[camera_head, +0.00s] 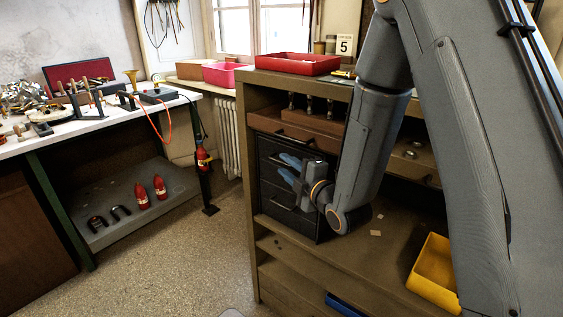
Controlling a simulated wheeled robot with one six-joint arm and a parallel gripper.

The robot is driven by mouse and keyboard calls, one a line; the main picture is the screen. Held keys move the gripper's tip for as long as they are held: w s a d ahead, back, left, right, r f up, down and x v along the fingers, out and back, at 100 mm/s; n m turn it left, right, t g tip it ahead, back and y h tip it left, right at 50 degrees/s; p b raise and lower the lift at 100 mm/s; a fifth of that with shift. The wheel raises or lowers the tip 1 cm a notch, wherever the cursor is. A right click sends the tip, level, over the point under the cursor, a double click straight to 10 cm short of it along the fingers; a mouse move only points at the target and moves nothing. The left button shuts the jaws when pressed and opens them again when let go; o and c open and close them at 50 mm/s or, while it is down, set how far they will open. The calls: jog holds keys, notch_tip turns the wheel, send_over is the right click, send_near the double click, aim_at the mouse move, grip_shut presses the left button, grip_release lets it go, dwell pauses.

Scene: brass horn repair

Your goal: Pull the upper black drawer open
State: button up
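The upper black drawer (268,149) is the top front of a black drawer unit standing inside a wooden cabinet. It looks closed, with its front about flush with the unit. My gripper (288,168) is in front of this drawer. Its two blue fingertips are apart, pointing left toward the drawer front, with a gap between them. The drawer's handle is largely hidden behind the fingers, and I cannot tell whether they touch it. The lower black drawer (275,212) sits beneath and also looks closed.
The wooden cabinet (247,140) frames the unit, with a brown wooden drawer (268,125) just above it. A yellow bin (434,270) stands on the shelf at right. A red tray (298,64) lies on top. Open floor (200,250) is at left, before a white-topped workbench (100,118).

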aim_at(282, 162)
jog(key=shift+x, duration=1.65)
grip_shut()
